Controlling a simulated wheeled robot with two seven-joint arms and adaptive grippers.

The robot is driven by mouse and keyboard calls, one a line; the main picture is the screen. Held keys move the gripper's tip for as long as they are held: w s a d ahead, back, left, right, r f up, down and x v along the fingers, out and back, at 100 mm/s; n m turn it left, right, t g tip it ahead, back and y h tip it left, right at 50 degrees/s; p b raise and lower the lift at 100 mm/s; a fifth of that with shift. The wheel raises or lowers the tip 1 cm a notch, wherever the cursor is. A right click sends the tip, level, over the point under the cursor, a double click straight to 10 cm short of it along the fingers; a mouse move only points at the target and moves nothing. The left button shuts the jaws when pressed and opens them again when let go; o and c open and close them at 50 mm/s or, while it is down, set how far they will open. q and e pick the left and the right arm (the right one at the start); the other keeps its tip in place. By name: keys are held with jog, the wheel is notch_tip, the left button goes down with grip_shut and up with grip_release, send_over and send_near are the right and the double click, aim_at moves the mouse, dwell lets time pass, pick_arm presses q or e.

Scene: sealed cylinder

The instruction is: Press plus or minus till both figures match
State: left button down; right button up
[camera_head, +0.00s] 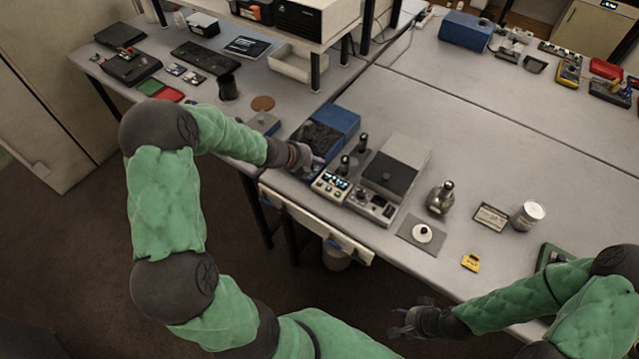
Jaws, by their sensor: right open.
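A bench instrument has a light front panel (330,184) with a small lit display and several buttons. Its figures and button marks are too small to read. A second panel (371,204) with knobs or keys sits just right of it, in front of a grey box with a dark top plate (390,172). My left gripper (318,164) is just behind and left of the lit panel. I cannot tell whether it touches the panel, or whether its fingers are open. My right gripper (394,322) is open and empty, in front of the table edge over the floor.
A blue box (338,118) stands behind my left gripper. A metal flask (440,198), a pad with a white disc (422,234), a white can (528,215) and a yellow tag (471,262) lie to the right.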

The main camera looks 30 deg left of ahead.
aim_at(317, 184)
pick_arm(q)
jog(key=shift+f+b, duration=3.7)
jog(key=shift+f, duration=0.55)
jog(key=shift+f, duration=0.1)
jog(key=shift+f+b, duration=0.3)
jog(key=shift+b, duration=0.1)
jog(key=shift+f+b, duration=0.35)
jog(key=shift+b, duration=0.05)
jog(key=shift+r, duration=0.1)
jog(key=shift+r+p, duration=0.7)
notch_tip(317, 184, up, 5)
jog(key=p, duration=0.4)
jog(key=shift+r, duration=0.1)
